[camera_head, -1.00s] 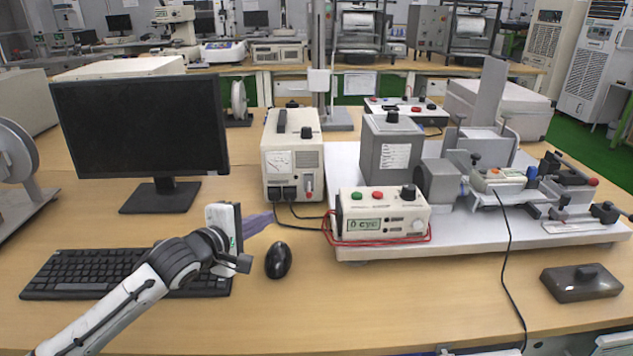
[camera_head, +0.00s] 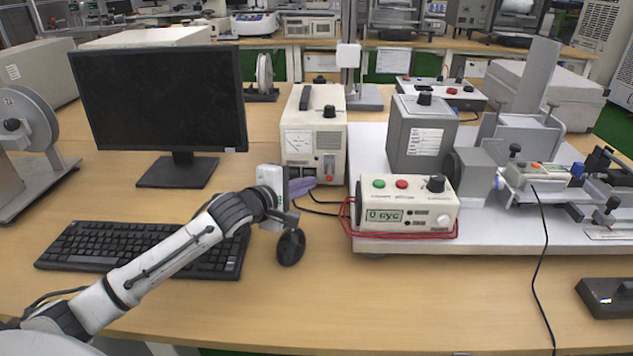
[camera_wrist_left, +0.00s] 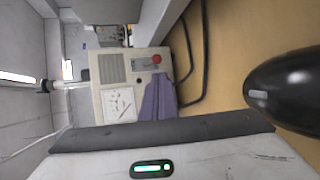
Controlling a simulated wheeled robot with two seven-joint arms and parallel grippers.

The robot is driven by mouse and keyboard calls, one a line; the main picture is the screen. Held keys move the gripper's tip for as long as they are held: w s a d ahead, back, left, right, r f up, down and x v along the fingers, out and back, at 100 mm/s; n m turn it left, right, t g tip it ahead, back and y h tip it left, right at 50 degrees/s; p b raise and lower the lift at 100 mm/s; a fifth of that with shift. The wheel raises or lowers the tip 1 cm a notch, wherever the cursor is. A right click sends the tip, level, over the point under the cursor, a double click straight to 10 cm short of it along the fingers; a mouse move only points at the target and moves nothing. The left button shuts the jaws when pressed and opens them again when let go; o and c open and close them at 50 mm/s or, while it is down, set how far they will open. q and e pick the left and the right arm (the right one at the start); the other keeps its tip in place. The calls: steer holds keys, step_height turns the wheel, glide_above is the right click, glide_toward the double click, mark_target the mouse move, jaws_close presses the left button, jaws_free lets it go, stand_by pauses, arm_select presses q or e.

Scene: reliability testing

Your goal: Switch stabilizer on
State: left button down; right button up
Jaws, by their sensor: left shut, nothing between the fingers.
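In the left wrist view the stabilizer (camera_wrist_left: 108,72) appears turned sideways, with the red part (camera_wrist_left: 157,59) in clear sight. My left gripper (camera_head: 302,186) is shut and empty, its purple-grey fingers low in front of the stabilizer. The fingers (camera_wrist_left: 158,101) overlap its lower front in the wrist view; contact cannot be told. My right gripper is out of view.
A black mouse (camera_head: 290,247) lies just below my left gripper, beside a keyboard (camera_head: 150,249). A monitor (camera_head: 160,100) stands at left. A cream counter box (camera_head: 407,228) with red cables is at right, on the test rig's white base plate (camera_head: 500,240). Black cables run from the stabilizer.

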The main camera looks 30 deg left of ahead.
mark_target(329, 172)
arm_select(q)
steer(key=x, duration=0.4)
steer(key=shift+w, duration=0.25)
steer(key=shift+w+f, duration=0.15)
steer(key=shift+w, duration=0.15)
